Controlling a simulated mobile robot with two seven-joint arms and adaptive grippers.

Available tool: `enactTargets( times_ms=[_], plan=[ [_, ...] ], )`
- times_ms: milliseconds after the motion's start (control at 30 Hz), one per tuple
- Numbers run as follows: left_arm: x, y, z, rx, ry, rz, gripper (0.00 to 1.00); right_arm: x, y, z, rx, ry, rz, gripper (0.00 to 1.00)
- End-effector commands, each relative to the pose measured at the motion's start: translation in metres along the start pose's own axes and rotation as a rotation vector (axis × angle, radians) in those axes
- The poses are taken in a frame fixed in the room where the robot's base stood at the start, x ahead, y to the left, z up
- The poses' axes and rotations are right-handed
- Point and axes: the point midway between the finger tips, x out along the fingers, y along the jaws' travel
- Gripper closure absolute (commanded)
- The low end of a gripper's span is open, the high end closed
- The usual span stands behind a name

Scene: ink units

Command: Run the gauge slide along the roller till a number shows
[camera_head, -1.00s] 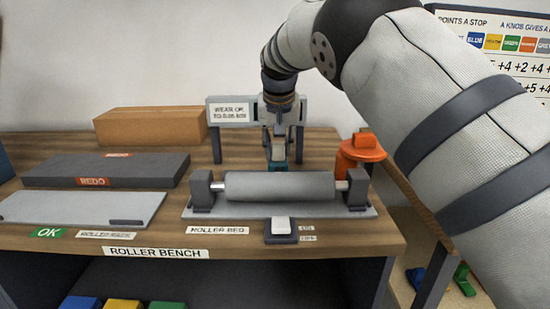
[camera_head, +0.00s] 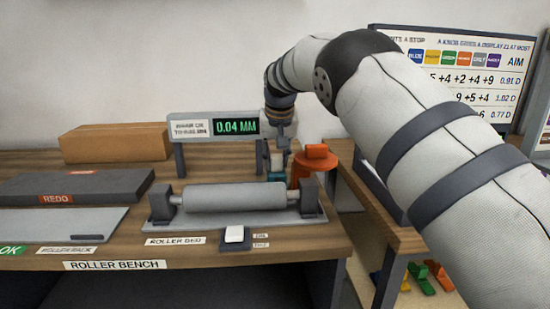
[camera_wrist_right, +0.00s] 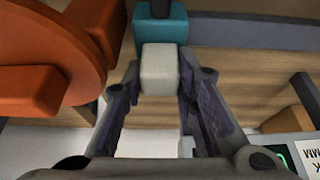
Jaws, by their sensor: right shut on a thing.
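The roller (camera_head: 235,197) lies grey and level across its bed (camera_head: 160,218) between two dark end blocks. The gauge slide is a teal block with a pale knob, behind the roller's right end in the head view (camera_head: 276,163); in the right wrist view its teal part (camera_wrist_right: 170,25) shows at the top. My right gripper (camera_head: 278,151) is shut on the pale knob (camera_wrist_right: 160,68), with a finger on each side. The display (camera_head: 236,126) above the bench reads 0.04 MM in green. Its printed label mentions wear. My left gripper is not in view.
An orange round piece (camera_head: 315,165) stands close to the right of the slide. A dark pad with a white button (camera_head: 234,234) sits in front of the roller bed. A REDO tray (camera_head: 75,187) and a cardboard box (camera_head: 115,143) are at left.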

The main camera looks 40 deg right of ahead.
Motion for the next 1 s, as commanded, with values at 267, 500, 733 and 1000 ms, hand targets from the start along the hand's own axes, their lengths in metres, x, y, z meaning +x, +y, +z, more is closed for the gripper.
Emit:
enactTargets(
  times_ms=[267,500,733,1000],
  plan=[
    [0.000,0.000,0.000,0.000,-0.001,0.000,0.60,0.002,0.004,0.001,-0.001,-0.004,0.010,0.53],
    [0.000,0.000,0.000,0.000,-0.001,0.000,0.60,0.002,0.004,0.001,0.000,-0.003,0.009,0.53],
    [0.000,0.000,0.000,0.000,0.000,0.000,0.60,-0.027,0.003,-0.001,0.000,0.001,0.007,0.53],
    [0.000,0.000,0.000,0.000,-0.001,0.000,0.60,-0.072,0.001,0.000,-0.001,0.000,0.007,0.53]
  ],
)
